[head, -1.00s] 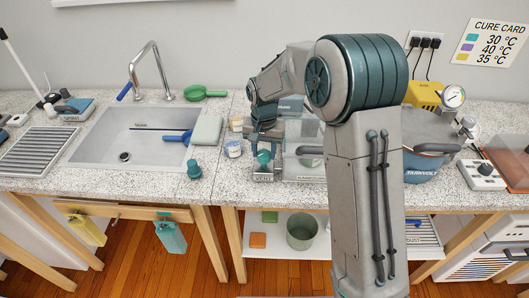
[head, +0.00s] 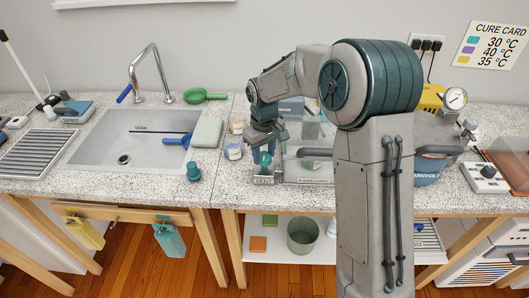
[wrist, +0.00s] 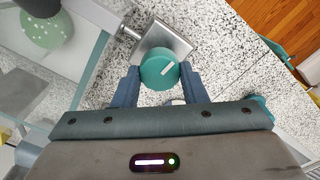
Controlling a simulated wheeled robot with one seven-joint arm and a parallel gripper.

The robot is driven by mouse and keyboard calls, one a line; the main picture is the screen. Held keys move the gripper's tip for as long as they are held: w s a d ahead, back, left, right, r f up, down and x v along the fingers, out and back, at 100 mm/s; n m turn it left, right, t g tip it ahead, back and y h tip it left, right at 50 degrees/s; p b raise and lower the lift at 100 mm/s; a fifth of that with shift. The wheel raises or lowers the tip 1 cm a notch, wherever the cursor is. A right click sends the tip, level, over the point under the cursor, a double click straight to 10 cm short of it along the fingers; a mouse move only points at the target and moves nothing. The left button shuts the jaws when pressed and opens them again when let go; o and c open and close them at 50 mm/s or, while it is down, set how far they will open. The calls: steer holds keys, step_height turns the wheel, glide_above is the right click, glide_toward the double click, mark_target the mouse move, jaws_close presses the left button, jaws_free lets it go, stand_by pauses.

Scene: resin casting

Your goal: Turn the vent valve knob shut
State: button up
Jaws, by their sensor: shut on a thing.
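The vent valve knob (wrist: 157,72) is a round teal-green cap with a short white line on its face, slanted in the wrist view. It sits on a grey metal block (wrist: 163,37), joined by a short stem to the clear-walled box (wrist: 88,62). In the head view the knob (head: 264,159) stands above the block labelled VENT (head: 263,180) at the counter front. My gripper (wrist: 158,77) is shut on the knob, with one blue finger on each side. In the head view my gripper (head: 265,151) comes down from above and partly hides the knob.
The clear box (head: 302,165) stands right of the valve. The sink (head: 125,150) is farther left. A blue pot (head: 427,166) is at right, partly behind my arm.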

mark_target(264, 155)
steer(key=shift+r+n, duration=0.1)
steer(key=shift+n, duration=0.5)
steer(key=o, duration=1)
steer(key=shift+c, duration=0.2)
step_height(264, 155, up, 14)
steer(key=b, duration=0.1)
